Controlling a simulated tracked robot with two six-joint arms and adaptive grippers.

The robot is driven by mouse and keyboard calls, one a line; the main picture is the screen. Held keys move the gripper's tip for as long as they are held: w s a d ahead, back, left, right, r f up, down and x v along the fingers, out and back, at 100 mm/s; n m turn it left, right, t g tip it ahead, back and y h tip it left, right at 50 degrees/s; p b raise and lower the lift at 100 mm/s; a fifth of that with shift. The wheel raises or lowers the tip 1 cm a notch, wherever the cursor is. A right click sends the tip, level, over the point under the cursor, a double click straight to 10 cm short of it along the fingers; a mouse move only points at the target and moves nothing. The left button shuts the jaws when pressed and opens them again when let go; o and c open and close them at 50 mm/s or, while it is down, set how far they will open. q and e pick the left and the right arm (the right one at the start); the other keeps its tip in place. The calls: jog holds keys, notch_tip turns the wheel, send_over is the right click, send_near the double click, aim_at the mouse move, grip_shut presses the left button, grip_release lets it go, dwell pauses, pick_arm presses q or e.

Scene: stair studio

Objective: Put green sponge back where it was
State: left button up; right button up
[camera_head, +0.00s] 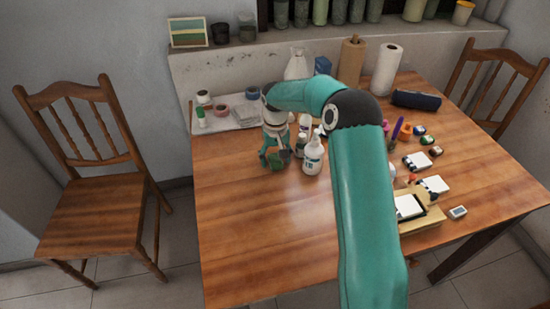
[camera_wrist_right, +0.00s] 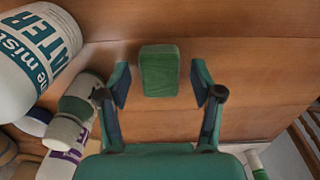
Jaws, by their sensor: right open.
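The green sponge (camera_wrist_right: 159,70) is a small block over the brown table top in the right wrist view. It lies between the two fingers of my right gripper (camera_wrist_right: 161,84), with a gap on each side, so the fingers do not touch it. In the head view my right gripper (camera_head: 275,158) points down, low over the table, left of the white spray bottle (camera_head: 313,157). The gripper and arm hide much of the sponge there. My left gripper is not in view.
A grey tray (camera_head: 232,124) with tape rolls and small jars lies behind the gripper. The white bottle also shows close by in the wrist view (camera_wrist_right: 38,55), beside smaller bottles. Paper rolls (camera_head: 387,70) stand at the back. The table's left front (camera_head: 250,235) is clear.

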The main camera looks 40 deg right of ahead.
aim_at(275, 160)
jog(key=shift+r, duration=0.1)
notch_tip(275, 160, up, 12)
dwell(0.5)
dwell(0.5)
